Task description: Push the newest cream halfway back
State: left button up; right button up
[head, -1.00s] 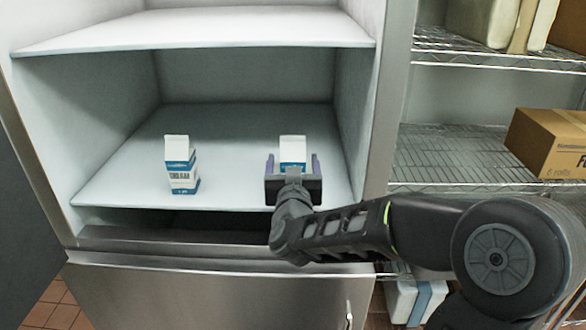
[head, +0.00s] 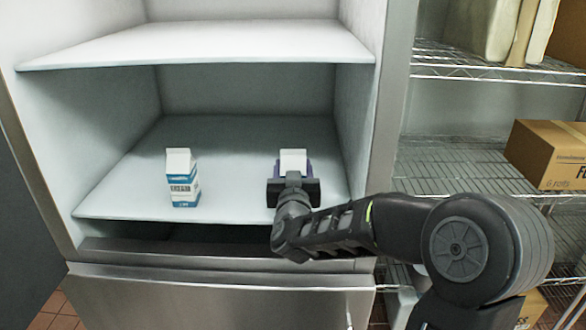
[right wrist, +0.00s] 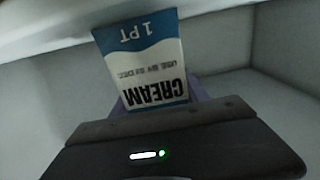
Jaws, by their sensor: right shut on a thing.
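A white and blue cream carton (head: 292,161) stands on the middle fridge shelf (head: 130,209), right of centre. My right gripper (head: 293,180) is shut on this carton and hides its lower part in the head view. In the right wrist view the same carton (right wrist: 147,60) shows its CREAM label upside down, close in front of the gripper (right wrist: 160,112). A second cream carton (head: 182,178) stands upright at the left, near the shelf's front edge, apart from the gripper. My left gripper is not in view.
The upper fridge shelf (head: 200,42) is above the cartons. The shelf behind both cartons is clear. The fridge's right wall (head: 357,130) is close to my right gripper. A wire rack (head: 455,158) with a cardboard box (head: 545,155) stands to the right.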

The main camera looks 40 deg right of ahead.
grip_shut()
dwell(0.3)
jog(key=o, duration=0.7)
grip_release()
jog(key=shift+s+a, duration=0.1)
jog(key=shift+s+a+f, duration=0.1)
jog(key=shift+s+a, duration=0.1)
jog(key=shift+s, duration=0.1)
jog(key=b+v, duration=0.1)
jog(key=v, duration=0.6)
